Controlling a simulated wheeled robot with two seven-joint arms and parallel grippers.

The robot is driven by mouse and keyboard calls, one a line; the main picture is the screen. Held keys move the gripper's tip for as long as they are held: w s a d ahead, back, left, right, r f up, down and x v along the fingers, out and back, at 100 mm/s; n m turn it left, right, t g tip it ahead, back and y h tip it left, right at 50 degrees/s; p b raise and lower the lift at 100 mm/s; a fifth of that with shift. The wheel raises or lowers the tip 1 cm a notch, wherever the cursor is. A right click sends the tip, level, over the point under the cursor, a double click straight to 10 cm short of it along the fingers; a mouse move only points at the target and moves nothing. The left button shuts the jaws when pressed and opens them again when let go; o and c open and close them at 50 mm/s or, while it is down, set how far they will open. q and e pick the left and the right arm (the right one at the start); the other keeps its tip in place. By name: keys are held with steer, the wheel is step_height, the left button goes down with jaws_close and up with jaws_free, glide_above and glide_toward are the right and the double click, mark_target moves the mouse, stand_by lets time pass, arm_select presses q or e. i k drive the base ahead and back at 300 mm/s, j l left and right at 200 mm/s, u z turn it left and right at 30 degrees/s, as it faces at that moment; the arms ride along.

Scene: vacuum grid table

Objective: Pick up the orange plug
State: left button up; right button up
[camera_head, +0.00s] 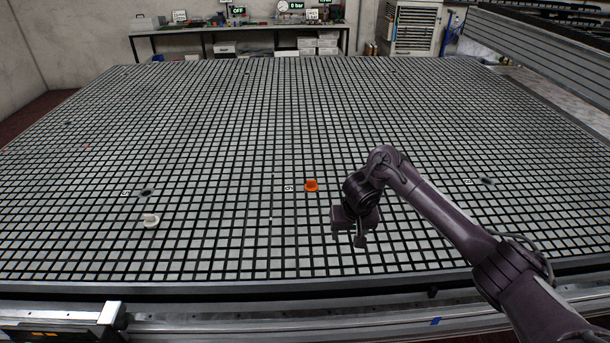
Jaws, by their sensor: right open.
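The orange plug (311,186) is a small round orange piece on the grid table (230,130), beside a small label near the middle. My right gripper (348,240) hangs to the right of the plug and nearer the front edge, pointing down. Its two fingers are apart with nothing between them. It does not touch the plug. My left gripper is not in view.
A white plug (151,221) sits at the left, near a dark hole (147,193). Another dark hole (487,181) is at the right. The table is otherwise mostly clear. A metal rail (250,325) runs along the front. A workbench (240,30) stands at the back.

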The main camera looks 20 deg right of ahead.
mark_target(311, 186)
steer(key=i, duration=1)
